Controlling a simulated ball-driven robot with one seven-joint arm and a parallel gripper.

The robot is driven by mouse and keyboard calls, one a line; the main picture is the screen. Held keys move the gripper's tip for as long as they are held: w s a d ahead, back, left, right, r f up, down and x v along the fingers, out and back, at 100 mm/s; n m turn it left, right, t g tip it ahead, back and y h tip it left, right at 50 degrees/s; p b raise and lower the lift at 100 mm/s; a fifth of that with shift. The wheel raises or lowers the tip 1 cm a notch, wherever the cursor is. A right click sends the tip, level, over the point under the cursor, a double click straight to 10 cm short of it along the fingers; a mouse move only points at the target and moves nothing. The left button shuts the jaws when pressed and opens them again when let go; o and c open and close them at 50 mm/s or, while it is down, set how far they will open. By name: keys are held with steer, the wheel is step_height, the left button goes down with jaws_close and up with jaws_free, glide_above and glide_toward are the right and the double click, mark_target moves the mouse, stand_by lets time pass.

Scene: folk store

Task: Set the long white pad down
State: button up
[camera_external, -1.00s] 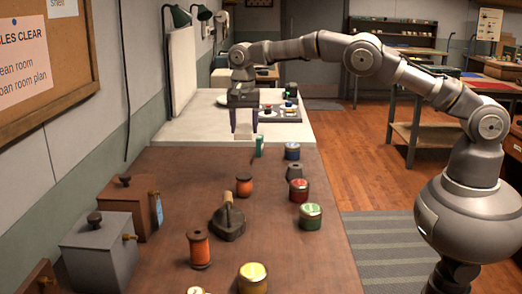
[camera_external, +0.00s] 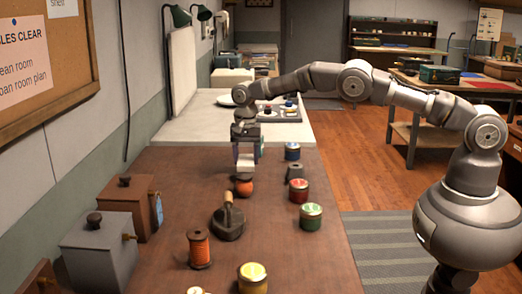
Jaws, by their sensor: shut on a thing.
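My gripper (camera_external: 245,166) points down over the middle of the brown table. It is shut on a small pale block, which I take to be the long white pad (camera_external: 245,161), seen partly end-on between the fingers. Its full length is hidden by the fingers. The pad and fingertips appear just above or behind an orange spool (camera_external: 244,188) and cover its top. I cannot tell whether they touch it or how high the pad is above the table.
A dark weight with a handle (camera_external: 229,222) and another orange spool (camera_external: 198,248) stand nearer. Boxes (camera_external: 105,255) line the left. A white surface (camera_external: 180,133) lies behind.

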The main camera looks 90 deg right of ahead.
mark_target(246, 159)
steer(key=shift+f+b, duration=0.3)
steer(key=shift+f, duration=1.3)
steer(key=shift+f, duration=0.15)
steer(key=o, duration=1)
step_height(246, 159, up, 12)
steer(key=p, duration=0.3)
steer(key=shift+r+p, duration=0.2)
steer(key=shift+p, duration=0.15)
